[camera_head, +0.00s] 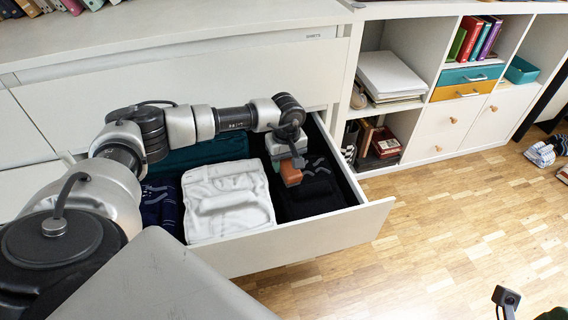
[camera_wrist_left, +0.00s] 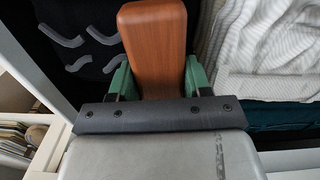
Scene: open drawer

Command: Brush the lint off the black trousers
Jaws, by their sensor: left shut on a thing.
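The black trousers (camera_head: 312,202) lie folded at the right end of the open drawer, with grey curved streaks of lint (camera_head: 319,166) on them. In the left wrist view the trousers (camera_wrist_left: 112,14) are at upper left, with several lint streaks (camera_wrist_left: 62,36). My left gripper (camera_head: 288,163) is over the trousers, its green fingers shut on the brush (camera_wrist_left: 155,45), of which a smooth wooden part shows. In the head view the brush (camera_head: 291,176) is an orange-brown block above the trousers' left part. Its underside is hidden, so I cannot tell whether it touches. My right gripper is out of view.
The open drawer (camera_head: 318,236) also holds white folded clothing (camera_head: 226,200), teal cloth (camera_head: 212,152) and dark blue cloth (camera_head: 160,208). Its front and side walls stand close around the trousers. A white shelf unit (camera_head: 420,30) is at right.

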